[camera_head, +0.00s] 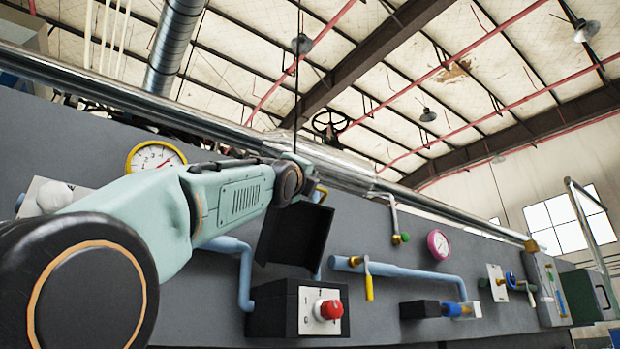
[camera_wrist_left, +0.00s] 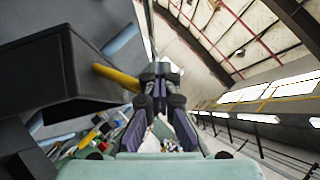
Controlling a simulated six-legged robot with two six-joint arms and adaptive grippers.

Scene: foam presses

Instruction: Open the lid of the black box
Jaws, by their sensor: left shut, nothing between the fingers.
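The black box (camera_head: 270,311) is on the grey panel, with a white front plate and a red button (camera_head: 329,309). Its black lid (camera_head: 297,236) stands raised above it, tilted up. A yellow bar (camera_head: 320,193) shows at the lid's upper edge. In the left wrist view, a large black shape that looks like the lid (camera_wrist_left: 85,65) fills the left side, and the yellow bar (camera_wrist_left: 116,77) reaches from it towards the fingers. My left gripper (camera_wrist_left: 160,70) is shut and empty beside the bar's end; I cannot tell whether they touch. In the head view my left wrist mostly hides it. My right gripper is not in view.
A blue pipe with a yellow-handled valve (camera_head: 369,282), a pink gauge (camera_head: 438,244) and a black-and-blue fitting (camera_head: 420,310) are right of the box. A yellow gauge (camera_head: 155,157) is behind my left arm. A metal rail (camera_head: 130,98) runs along the panel's top.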

